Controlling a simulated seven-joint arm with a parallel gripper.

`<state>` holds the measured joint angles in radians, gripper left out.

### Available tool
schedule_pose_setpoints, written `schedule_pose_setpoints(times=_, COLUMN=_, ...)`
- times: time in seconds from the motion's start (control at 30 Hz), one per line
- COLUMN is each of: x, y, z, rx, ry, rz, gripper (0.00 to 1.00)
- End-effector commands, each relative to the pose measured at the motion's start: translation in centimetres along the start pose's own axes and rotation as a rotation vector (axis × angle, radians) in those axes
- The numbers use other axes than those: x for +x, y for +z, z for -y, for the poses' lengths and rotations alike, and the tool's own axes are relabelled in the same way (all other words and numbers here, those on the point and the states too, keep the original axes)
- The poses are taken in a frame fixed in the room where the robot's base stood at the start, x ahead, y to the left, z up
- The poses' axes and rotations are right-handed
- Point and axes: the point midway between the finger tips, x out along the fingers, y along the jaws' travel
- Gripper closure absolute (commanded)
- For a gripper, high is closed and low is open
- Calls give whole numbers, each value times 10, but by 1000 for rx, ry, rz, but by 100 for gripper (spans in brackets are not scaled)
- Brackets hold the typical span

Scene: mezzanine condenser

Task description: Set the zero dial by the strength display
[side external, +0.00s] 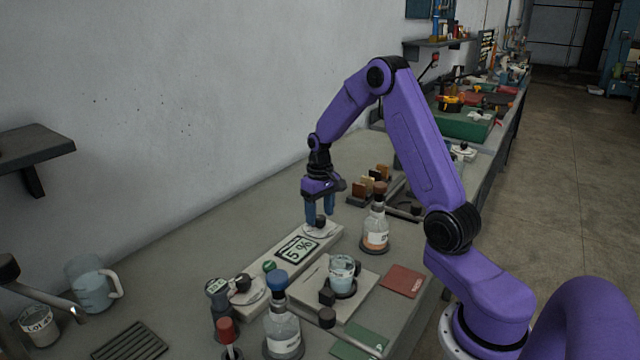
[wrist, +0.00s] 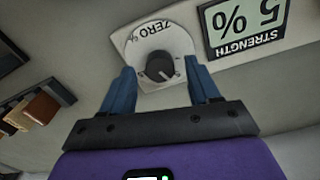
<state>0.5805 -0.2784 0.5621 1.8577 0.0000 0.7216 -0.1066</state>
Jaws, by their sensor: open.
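The zero dial is a black knob (wrist: 159,66) on a pale round plate (wrist: 152,36) marked ZERO, seen upside down in the wrist view. In the side external view the knob (side external: 321,221) sits at the far end of a long pale panel. The strength display (side external: 297,249) lies beside it on the same panel and reads 5 %; it also shows in the wrist view (wrist: 243,22). My gripper (side external: 320,222) points down over the dial. Its blue fingers (wrist: 161,88) are open, one on each side of the knob. I cannot tell whether they touch it.
A bottle with orange liquid (side external: 375,228) stands right of the panel. A beaker (side external: 342,274) sits on a square plate nearby. A blue-capped bottle (side external: 282,325) stands in front. Small brown blocks (side external: 368,183) are in a rack behind.

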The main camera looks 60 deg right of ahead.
Motion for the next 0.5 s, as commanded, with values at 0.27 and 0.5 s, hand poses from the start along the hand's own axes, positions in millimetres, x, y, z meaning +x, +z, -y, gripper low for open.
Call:
schedule_pose_setpoints(times=0.27, x=-55, y=-1, z=0, rx=0, ry=1, rz=-7, gripper=39)
schedule_pose_setpoints(times=0.5, x=-106, y=-1, z=0, rx=1, ry=1, rz=-6, gripper=39)
